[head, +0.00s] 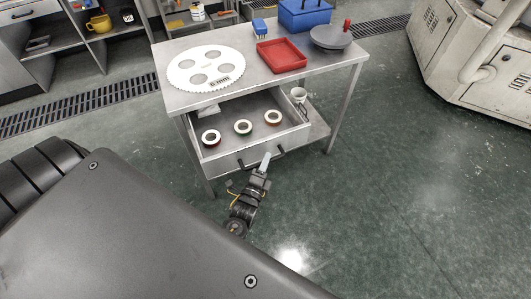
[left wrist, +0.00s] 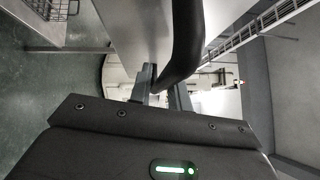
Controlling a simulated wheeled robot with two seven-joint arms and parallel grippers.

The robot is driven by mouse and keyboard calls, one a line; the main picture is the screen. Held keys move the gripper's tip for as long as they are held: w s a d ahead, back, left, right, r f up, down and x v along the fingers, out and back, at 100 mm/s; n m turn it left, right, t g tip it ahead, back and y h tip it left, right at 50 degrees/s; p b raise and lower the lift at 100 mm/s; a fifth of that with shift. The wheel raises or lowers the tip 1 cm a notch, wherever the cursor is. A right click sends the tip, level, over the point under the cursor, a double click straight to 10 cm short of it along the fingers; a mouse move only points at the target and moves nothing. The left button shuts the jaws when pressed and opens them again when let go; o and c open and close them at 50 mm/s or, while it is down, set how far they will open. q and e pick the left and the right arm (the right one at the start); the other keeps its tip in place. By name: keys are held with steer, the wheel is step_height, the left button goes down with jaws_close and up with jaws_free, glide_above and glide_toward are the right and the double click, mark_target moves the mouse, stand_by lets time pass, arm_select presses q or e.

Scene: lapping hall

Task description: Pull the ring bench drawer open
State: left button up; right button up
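The ring bench (head: 330,65) stands ahead of me, and its grey metal drawer (head: 225,159) is pulled well out toward me. A black bar handle (head: 280,153) is on the drawer front. My left gripper (head: 265,163) is at the handle's middle. In the left wrist view the dark handle (left wrist: 186,45) runs between the fingers of my left gripper (left wrist: 162,88), which are closed on it. My right gripper is not in view.
On the bench top are a white toothed disc (head: 206,55), a red tray (head: 281,55), a blue box (head: 304,14) and a grey disc with a red knob (head: 331,37). A machine (head: 480,60) stands right; floor between is clear.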

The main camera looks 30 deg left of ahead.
arm_select(q)
steer(key=shift+o, duration=1.3)
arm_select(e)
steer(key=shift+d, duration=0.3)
arm_select(q)
steer(key=b+v, duration=0.1)
steer(key=v, duration=0.9)
steer(key=shift+s, duration=0.35)
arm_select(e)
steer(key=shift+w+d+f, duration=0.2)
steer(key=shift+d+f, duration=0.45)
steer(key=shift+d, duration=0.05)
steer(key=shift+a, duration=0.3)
